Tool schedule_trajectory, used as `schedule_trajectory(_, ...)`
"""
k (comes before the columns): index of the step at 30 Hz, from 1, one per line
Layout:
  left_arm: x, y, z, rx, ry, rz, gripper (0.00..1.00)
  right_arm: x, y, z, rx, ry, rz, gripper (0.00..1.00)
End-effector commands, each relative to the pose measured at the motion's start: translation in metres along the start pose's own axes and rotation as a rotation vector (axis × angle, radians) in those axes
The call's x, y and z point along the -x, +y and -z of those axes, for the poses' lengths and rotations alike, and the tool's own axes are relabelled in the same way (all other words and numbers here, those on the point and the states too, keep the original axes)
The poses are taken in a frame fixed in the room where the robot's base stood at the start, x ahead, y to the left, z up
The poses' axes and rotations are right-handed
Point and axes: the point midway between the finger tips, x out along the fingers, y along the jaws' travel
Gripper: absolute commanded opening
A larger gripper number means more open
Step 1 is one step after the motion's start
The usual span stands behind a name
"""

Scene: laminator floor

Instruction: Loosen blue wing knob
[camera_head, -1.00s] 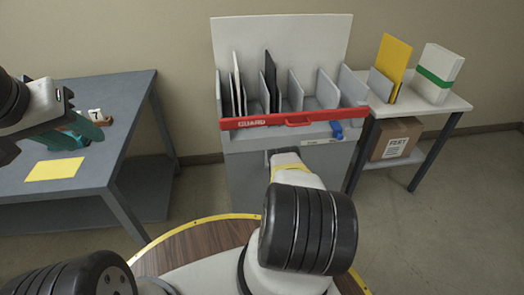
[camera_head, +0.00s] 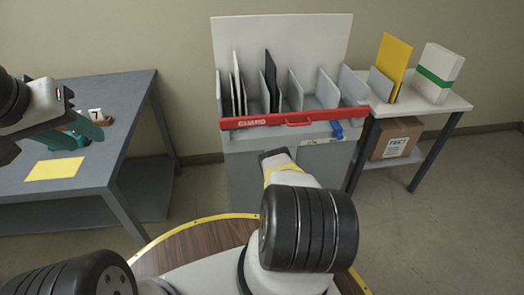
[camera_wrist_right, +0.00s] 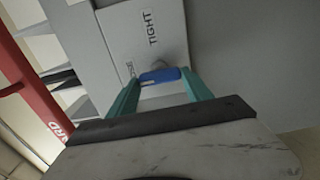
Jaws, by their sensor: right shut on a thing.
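The blue wing knob (camera_wrist_right: 160,76) shows in the right wrist view, in front of a pale panel (camera_wrist_right: 120,38) marked TIGHT. My right gripper (camera_wrist_right: 160,86) has its teal fingers on both sides of the knob and is shut on it. In the head view, my right wrist ends at the cabinet front, and its fingers are hidden. My left gripper (camera_head: 80,135) is over the table at the left, its teal fingers apart.
A red guard bar (camera_head: 265,122) crosses the grey cabinet (camera_head: 250,170). A blue piece (camera_head: 337,130) shows below its right end. The left table (camera_head: 80,95) holds a yellow sheet (camera_head: 55,169). The right side table (camera_head: 445,103) holds a yellow panel (camera_head: 391,62) and a white box (camera_head: 438,75).

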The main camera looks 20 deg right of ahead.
Motion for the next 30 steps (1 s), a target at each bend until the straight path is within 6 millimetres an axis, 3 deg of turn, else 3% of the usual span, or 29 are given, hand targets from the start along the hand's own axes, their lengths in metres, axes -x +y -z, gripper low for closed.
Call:
schedule_trajectory(5,0.000,0.000,0.000,0.000,0.000,0.000,0.36,0.002,-0.002,-0.001,0.002,-0.001,0.005,0.18)
schedule_trajectory(6,0.000,0.000,0.000,0.000,0.000,0.000,0.36,0.002,-0.002,-0.001,0.002,-0.001,0.005,0.64)
schedule_trajectory(9,0.000,0.000,0.000,0.000,0.000,0.000,0.36,0.002,-0.002,-0.001,0.002,-0.001,0.004,0.80)
schedule_trajectory(20,0.000,0.000,0.000,0.000,0.000,0.000,0.36,0.005,-0.001,0.000,0.000,0.000,0.003,0.80)
schedule_trajectory(30,0.000,0.000,0.000,0.000,0.000,0.000,0.36,0.058,-0.002,0.000,0.000,0.000,0.005,0.80)
